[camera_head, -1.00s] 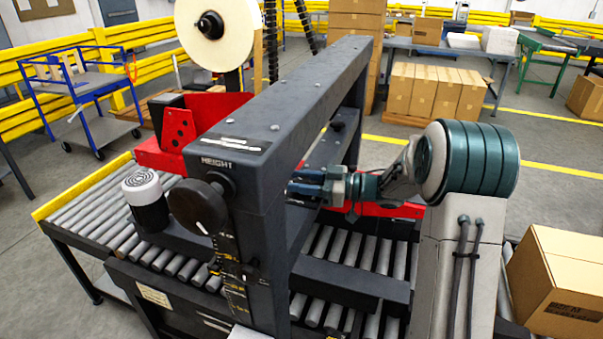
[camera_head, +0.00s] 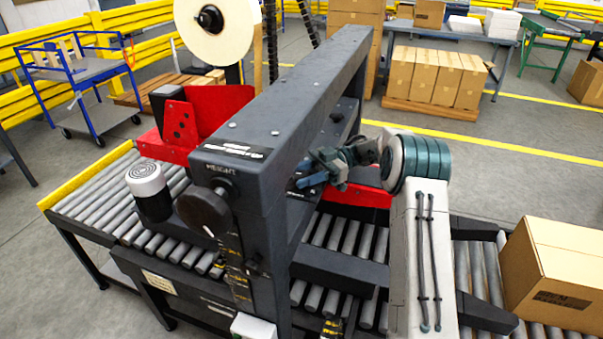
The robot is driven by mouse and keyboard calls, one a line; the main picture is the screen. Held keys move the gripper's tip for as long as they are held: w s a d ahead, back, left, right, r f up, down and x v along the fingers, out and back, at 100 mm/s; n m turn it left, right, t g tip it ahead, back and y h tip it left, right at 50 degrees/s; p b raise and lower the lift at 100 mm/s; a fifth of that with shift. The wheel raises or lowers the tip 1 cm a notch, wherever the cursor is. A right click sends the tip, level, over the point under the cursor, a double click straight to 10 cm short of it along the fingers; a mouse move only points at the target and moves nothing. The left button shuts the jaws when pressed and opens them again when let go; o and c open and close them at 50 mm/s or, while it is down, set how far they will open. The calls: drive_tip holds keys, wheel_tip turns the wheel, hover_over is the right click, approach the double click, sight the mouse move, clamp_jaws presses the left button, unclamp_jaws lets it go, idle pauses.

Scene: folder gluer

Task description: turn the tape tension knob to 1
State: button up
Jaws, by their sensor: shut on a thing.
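My gripper (camera_head: 308,179) is on the far side of the dark machine frame (camera_head: 285,100), at the inner side of the near column. Its blue fingers point left and are shut on a small part there, which fits the tape tension knob. The frame and the fingers hide that knob, so its pointer and scale cannot be read. A larger black knob (camera_head: 204,211) on the near column's face sits under the label HEIGHT and is apart from my gripper.
The crossbeam and near column stand close beside my gripper. Red plates (camera_head: 357,195) lie behind it, above the roller conveyor (camera_head: 340,240). A cardboard box (camera_head: 555,270) is at the right. A tape roll (camera_head: 214,25) stands at the back.

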drive_tip(key=shift+r, duration=0.1)
idle(0.5)
drive_tip(key=o, duration=0.9)
drive_tip(key=shift+a, duration=0.15)
drive_tip(key=shift+w+d, duration=0.1)
drive_tip(key=shift+d, duration=0.1)
drive_tip(key=shift+v, duration=3.6)
drive_tip(key=shift+w+a, duration=0.1)
